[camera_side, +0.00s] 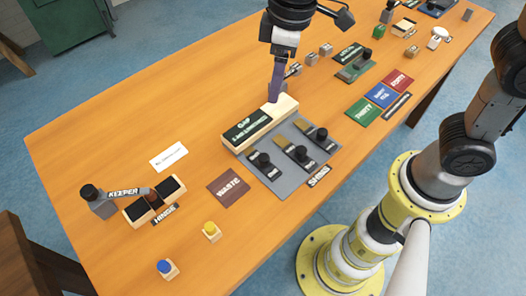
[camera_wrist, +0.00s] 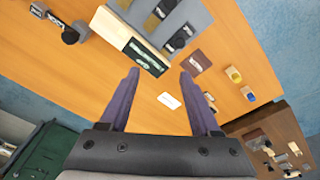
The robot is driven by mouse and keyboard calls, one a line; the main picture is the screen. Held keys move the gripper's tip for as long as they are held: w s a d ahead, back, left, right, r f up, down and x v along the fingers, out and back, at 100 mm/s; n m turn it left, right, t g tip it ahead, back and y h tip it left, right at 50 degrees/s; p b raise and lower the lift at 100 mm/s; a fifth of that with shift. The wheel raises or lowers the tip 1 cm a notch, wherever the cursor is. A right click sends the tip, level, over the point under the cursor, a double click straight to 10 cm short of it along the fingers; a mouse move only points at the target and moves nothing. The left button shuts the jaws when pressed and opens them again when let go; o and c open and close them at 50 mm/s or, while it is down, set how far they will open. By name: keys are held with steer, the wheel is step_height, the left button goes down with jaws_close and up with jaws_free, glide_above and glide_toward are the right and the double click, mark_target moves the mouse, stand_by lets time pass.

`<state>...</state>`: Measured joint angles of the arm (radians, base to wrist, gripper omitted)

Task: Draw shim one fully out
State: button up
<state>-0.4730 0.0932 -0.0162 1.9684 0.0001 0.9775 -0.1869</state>
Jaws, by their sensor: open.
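The shims are dark pieces with black knobs on a grey plate (camera_side: 276,181) at the middle of the table. There is a left shim (camera_side: 263,160), a middle shim (camera_side: 300,153) and a right shim (camera_side: 321,135); their small tags are too small to read, so I cannot tell which is shim one. A pale wooden gap block (camera_side: 284,104) with a dark label lies along the plate's far edge. My gripper (camera_side: 274,99) is over the block, clear of the shim knobs. In the wrist view my gripper (camera_wrist: 158,74) is open and empty, with the gap block (camera_wrist: 105,20) beyond its fingers.
A brown waste mat (camera_side: 229,186) lies left of the plate. The hinge and keeper piece (camera_side: 102,203) stands at far left, with yellow (camera_side: 212,229) and blue (camera_side: 165,268) buttons in front. Coloured mats (camera_side: 381,95) lie to the right. Bare table surrounds the white card (camera_side: 168,156).

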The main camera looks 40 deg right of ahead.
steer(key=n+g, duration=0.1)
glide_toward(263, 157)
steer(key=shift+h, duration=0.3)
steer(key=f, duration=0.9)
steer(key=shift+w+a, duration=0.1)
steer(key=shift+a, duration=0.1)
jaws_close()
steer(key=shift+r, duration=0.1)
stand_by(0.7)
